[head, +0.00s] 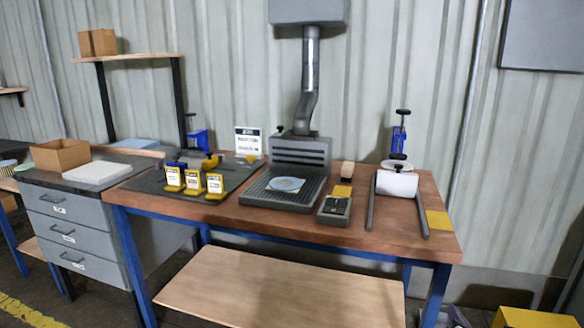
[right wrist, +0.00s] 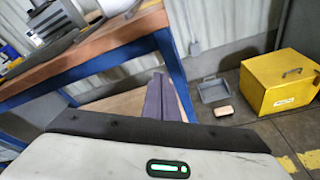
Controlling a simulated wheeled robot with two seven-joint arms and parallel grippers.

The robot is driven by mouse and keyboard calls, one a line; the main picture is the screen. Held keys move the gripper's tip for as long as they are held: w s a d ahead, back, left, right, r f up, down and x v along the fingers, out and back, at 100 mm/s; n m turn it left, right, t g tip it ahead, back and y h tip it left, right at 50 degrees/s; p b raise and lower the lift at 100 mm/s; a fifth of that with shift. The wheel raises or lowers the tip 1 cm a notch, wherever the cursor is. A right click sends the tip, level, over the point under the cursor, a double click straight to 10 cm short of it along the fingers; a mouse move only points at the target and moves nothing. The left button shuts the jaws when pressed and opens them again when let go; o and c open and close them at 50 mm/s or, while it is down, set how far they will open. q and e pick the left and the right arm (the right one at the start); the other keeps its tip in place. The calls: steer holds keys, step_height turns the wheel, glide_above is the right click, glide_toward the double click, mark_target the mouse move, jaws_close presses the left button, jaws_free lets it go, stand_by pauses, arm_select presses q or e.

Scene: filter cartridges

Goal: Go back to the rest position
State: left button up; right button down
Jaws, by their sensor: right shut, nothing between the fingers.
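My right gripper (right wrist: 162,98) is shut and empty in the right wrist view. It is held in front of and below the edge of the wooden workbench (right wrist: 90,58), clear of it and touching nothing that I can see. My left gripper is in neither view.
The bench holds a grey grille tray (head: 255,192) with a pale blue disc (head: 286,184), yellow label stands (head: 193,181), and a white roll (head: 396,183) between grey rails. Grey drawers (head: 70,235) stand left. A yellow box (right wrist: 278,84) and grey dustpan (right wrist: 214,90) are on the floor.

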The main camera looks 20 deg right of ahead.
steer(key=s+a+f+m+g+y, duration=0.1)
steer(key=s+a+f+m+y, duration=0.1)
steer(key=s+a+f+m, duration=0.4)
steer(key=s+a+f+m+g+y, duration=0.2)
steer(key=a+f+m, duration=0.1)
steer(key=a+f, duration=0.55)
steer(key=s+a+f+m+y, duration=0.1)
steer(key=s+a+m+y, duration=0.1)
steer(key=a, duration=0.5)
steer(key=s+a+f+m+g+y, duration=0.1)
steer(key=s+a+m+y, duration=0.1)
steer(key=s+a+m, duration=0.3)
steer(key=s+a+m+y, duration=0.1)
steer(key=s+a+m, duration=0.3)
steer(key=a, duration=0.6)
steer(key=shift+s+a+f+m+y, duration=0.15)
steer(key=shift+a+f+m+y, duration=0.25)
steer(key=shift+m, duration=0.6)
